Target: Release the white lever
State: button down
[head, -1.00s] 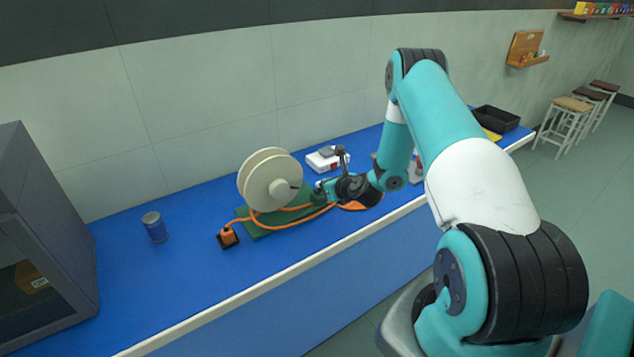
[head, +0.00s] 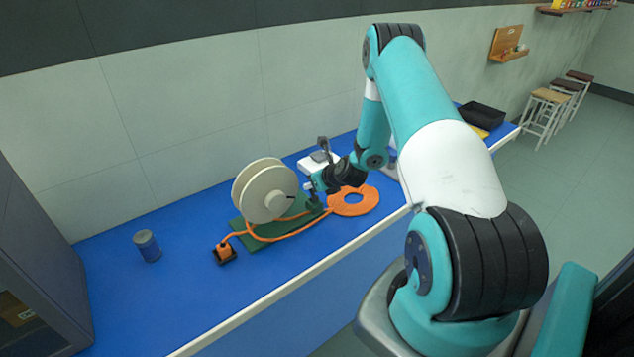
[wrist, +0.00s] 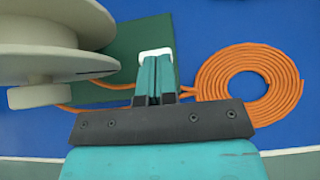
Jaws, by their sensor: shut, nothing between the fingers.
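The white lever (wrist: 155,53) shows in the wrist view as a small white piece on the green base (wrist: 125,45), just beyond my fingertips. My gripper (wrist: 156,62) is shut with its fingers together and nothing between them. Its tips overlap the near edge of the lever in the picture; I cannot tell whether they touch it. The cream reel (wrist: 45,40) stands on the base to the left of my fingers. In the head view my gripper (head: 313,189) is low at the right end of the green base (head: 237,226).
A flat coil of orange cable (head: 354,201) lies right of the base, and cable runs along its front to an orange plug (head: 224,251). A white box (head: 318,161) is behind my gripper.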

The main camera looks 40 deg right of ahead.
jog(key=shift+w+a+r, duration=0.1)
jog(key=shift+w+a, duration=0.05)
jog(key=shift+a, duration=0.15)
jog(key=shift+r+p, duration=0.7)
jog(key=shift+r, duration=0.05)
jog(key=s+r+b, duration=0.1)
jog(key=s+r, duration=0.5)
jog(key=r, duration=0.5)
jog(key=shift+a+r, duration=0.3)
jog(key=shift+a, duration=0.05)
